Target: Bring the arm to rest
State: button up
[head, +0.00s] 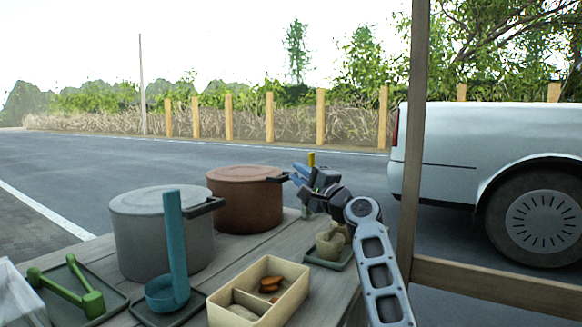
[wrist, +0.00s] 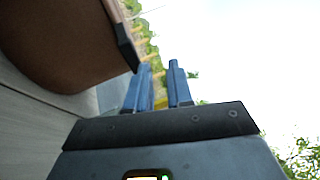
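My gripper (head: 301,177) is raised at the back right of the table, close by the handle side of the brown pot (head: 243,205). In the wrist view its two blue fingers (wrist: 160,85) stand apart with a gap between them. A small yellow piece (head: 311,159) shows by the gripper, and yellow also shows low between the fingers (wrist: 161,103); I cannot tell what it is. The brown pot (wrist: 60,40) fills the upper left of the wrist view, its black handle (wrist: 127,47) near one finger; contact cannot be told. My arm reaches up from the lower right.
A beige clay mortar (head: 330,243) sits on a green tray (head: 328,263) left of my arm. A grey pot (head: 150,240), teal ladle (head: 172,240), divided box (head: 230,315) and green tool (head: 75,291) crowd the table. A wooden post (head: 413,150) stands at right.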

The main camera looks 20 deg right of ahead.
jog(key=shift+v, duration=1.05)
jog(key=shift+r, duration=0.1)
